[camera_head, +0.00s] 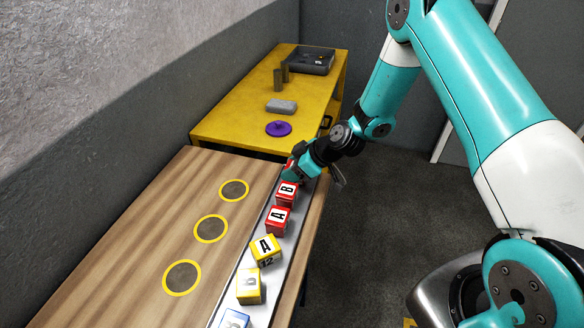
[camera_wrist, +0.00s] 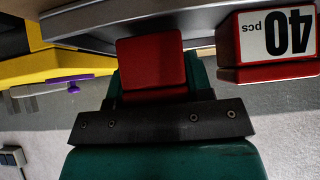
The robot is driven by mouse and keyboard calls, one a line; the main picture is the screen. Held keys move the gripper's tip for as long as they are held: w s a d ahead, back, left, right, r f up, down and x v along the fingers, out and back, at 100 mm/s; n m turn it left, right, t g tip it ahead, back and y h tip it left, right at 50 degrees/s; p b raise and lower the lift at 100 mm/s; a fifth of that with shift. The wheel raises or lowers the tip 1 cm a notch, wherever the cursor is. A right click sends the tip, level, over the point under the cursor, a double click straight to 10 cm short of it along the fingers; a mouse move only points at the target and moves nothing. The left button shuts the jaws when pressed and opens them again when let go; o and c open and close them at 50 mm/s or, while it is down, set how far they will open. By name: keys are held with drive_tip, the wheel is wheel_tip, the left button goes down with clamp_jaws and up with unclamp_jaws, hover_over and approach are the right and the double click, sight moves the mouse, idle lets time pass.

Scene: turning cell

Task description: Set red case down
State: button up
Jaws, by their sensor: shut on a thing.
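My gripper (camera_head: 296,171) is at the far end of a pale metal strip on the wooden table. It is shut on a red case (camera_wrist: 151,62), which shows between the green fingers in the wrist view. In the head view the gripper mostly hides this case. Another red case, marked B (camera_head: 287,193), stands on the strip just in front of the gripper. In the wrist view a red case labelled "40 pcs" (camera_wrist: 266,74) is to the right of the held one, with a gap between. Whether the held case touches the strip I cannot tell.
On the metal strip (camera_head: 243,268) stand a red case marked A (camera_head: 278,220), a yellow case marked A (camera_head: 265,250) and more cases nearer. The wooden table (camera_head: 140,225) has three yellow-ringed round spots, all empty. A yellow bench (camera_head: 235,118) behind holds a purple disc (camera_head: 278,128).

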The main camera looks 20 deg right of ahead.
drive_tip(key=shift+f, duration=0.25)
drive_tip(key=shift+f, duration=0.2)
drive_tip(key=o, duration=0.7)
drive_tip(key=shift+r, duration=0.1)
drive_tip(key=shift+r, duration=0.1)
